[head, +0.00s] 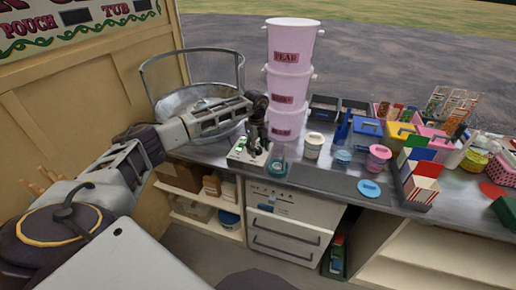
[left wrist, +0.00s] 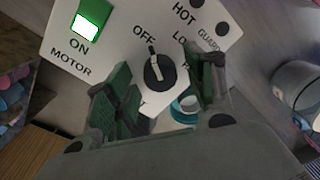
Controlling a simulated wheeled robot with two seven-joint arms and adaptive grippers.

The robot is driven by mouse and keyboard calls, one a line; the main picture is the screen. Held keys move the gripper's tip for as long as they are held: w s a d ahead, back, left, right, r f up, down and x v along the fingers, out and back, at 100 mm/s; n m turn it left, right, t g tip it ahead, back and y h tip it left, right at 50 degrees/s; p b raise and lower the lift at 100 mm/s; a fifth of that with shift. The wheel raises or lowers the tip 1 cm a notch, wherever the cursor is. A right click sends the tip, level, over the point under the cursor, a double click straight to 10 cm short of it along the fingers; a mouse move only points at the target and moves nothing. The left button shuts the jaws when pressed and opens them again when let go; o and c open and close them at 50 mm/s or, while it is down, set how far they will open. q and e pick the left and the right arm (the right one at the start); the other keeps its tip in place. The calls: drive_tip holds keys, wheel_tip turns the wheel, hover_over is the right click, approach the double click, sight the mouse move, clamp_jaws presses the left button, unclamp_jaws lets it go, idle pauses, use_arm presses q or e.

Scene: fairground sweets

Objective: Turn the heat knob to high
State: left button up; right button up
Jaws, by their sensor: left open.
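The control box (head: 240,155) is a small white panel on the counter, beside the spinner bowl. In the left wrist view its heat knob (left wrist: 160,73) is round and black with a white pointer line. The line points to OFF; LO is printed to its right, and other lettering is partly covered. The motor switch (left wrist: 91,18) is lit green next to ON. My left gripper (head: 257,138) is over the box, its open green-padded fingers either side of the knob in the wrist view. I cannot tell whether they touch it. My right gripper is not in view.
The spinner bowl (head: 180,101) with a clear guard stands behind my left arm. Stacked pink buckets (head: 289,85) rise close behind the box. A teal-rimmed cup (head: 276,168) stands close to its right. Several tubs and boxes crowd the counter further right.

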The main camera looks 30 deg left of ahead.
use_arm(q)
drive_tip(key=shift+c, duration=0.2)
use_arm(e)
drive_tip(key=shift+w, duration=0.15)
use_arm(q)
drive_tip(key=shift+c, duration=1.2)
drive_tip(key=c, duration=0.7)
drive_tip(key=shift+c, duration=0.2)
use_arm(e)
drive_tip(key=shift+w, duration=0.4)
